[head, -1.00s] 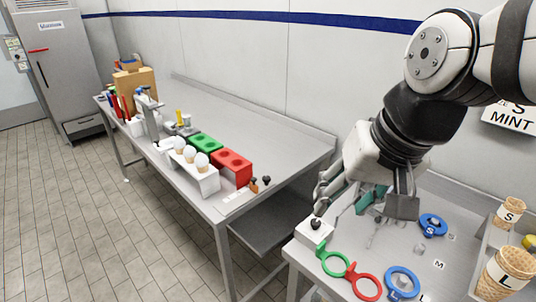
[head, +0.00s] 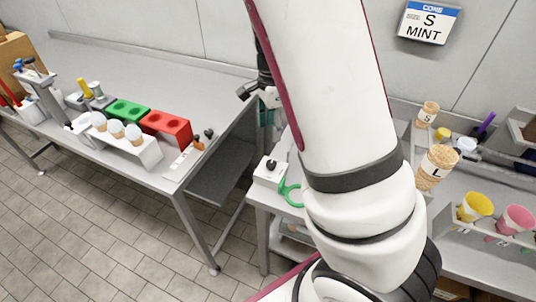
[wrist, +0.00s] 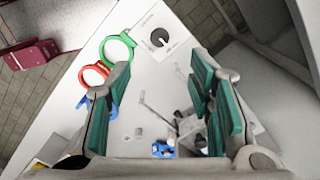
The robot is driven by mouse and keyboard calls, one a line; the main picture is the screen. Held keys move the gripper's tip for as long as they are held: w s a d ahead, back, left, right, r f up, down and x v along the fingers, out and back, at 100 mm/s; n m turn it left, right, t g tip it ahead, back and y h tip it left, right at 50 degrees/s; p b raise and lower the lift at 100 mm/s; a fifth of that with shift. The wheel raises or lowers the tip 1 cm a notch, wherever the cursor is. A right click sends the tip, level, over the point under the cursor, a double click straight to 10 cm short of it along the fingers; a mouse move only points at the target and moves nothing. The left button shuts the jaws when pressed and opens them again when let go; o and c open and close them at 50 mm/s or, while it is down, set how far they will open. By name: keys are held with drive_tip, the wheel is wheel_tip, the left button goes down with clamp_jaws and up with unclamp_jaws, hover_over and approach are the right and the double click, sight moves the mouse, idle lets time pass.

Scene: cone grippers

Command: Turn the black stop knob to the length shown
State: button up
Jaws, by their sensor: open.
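A black knob (head: 271,165) sits on a white block (head: 265,179) at the left end of the right-hand bench. In the wrist view the knob (wrist: 159,38) has a pale pointer line, and the white block (wrist: 170,27) carries small marks too small to read. A wall sign (head: 428,22) reads CONE, S, MINT. My gripper (head: 266,113) is above and behind the block, partly hidden by my arm. In the wrist view my gripper (wrist: 160,78) is open and empty, its green pads wide apart, with the knob beyond the fingertips and touching nothing.
A green ring (wrist: 118,46), a red ring (wrist: 94,76) and a blue ring (wrist: 109,109) lie beside the block. Cones marked S (head: 427,114) and L (head: 436,167) stand at right.

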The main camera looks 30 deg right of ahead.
sight(271, 162)
wheel_tip(271, 162, down, 14)
drive_tip(key=shift+r, duration=0.1)
idle(0.5)
clamp_jaws()
